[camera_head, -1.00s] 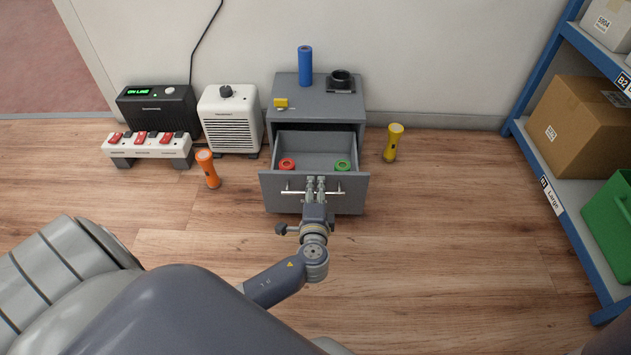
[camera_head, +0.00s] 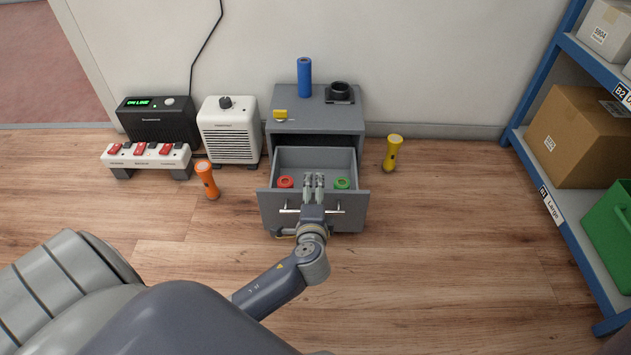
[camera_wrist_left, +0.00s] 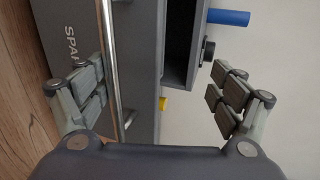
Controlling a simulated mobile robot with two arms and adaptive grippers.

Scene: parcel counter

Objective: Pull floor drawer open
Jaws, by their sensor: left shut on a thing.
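The grey floor drawer (camera_head: 268,206) stands partly pulled out of a small grey cabinet (camera_head: 317,118). A red ring and a green ring lie inside it. A bar handle (camera_head: 338,209) runs across its front and also shows in the left wrist view (camera_wrist_left: 111,50). My left gripper (camera_head: 314,182) is at the middle of the handle, shut on it. In the left wrist view its fingers (camera_wrist_left: 160,95) stand on either side of the picture, with the bar beside the left-hand pair. The exact contact is hard to see. My right gripper is not in view.
A blue cylinder (camera_head: 304,77), a yellow object (camera_head: 280,115) and a dark round holder (camera_head: 340,92) sit on the cabinet. An orange flashlight (camera_head: 207,180) and a yellow flashlight (camera_head: 392,153) stand on the floor beside it. A blue shelf (camera_head: 548,205) is at right. Front floor is clear.

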